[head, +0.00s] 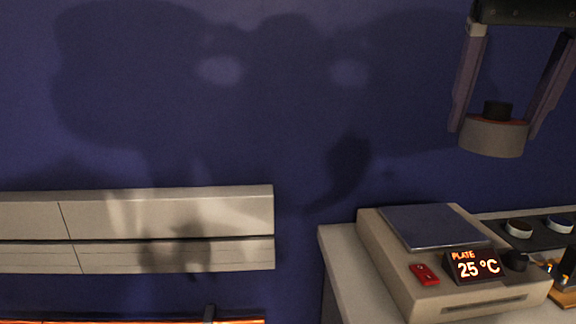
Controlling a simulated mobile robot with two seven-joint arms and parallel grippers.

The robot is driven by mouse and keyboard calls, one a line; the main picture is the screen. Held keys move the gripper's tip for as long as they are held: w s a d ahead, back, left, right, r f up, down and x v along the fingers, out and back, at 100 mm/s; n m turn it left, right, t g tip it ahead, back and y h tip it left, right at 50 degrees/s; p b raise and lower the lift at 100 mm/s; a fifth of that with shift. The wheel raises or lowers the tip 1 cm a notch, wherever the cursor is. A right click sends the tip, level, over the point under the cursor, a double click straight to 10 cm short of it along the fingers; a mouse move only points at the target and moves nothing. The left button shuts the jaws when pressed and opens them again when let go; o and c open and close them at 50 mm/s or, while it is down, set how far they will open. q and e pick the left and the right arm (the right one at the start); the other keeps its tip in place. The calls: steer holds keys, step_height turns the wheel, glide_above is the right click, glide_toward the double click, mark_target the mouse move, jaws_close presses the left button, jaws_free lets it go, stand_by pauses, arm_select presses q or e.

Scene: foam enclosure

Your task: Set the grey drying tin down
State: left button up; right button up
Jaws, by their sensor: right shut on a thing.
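The grey drying tin (493,138) is a short round tin with a brownish rim and a dark knob on top. It is held upright in the air at the upper right of the head view. My right gripper (492,130) reaches down from the top edge, with one finger on each side of the tin, and is shut on it. Below the tin is a hot plate (385,262) with a dark flat top, and clear air lies between them. My left gripper is not in view.
A pale cabinet (170,228) is at left.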

mark_target(465, 124)
steer(key=s+a+f+n+y, duration=0.25)
steer(key=s+a+n, duration=0.45)
steer(key=s+a, duration=0.45)
steer(key=w+d+m, duration=0.1)
steer(key=d+m, duration=0.2)
steer(key=d, duration=0.5)
step_height(465, 124, up, 44)
steer(key=p, duration=4.4)
steer(key=shift+d+h+p, duration=0.15)
steer(key=shift+h+p, duration=0.15)
steer(key=shift+h, duration=0.15)
steer(key=shift+r, duration=0.15)
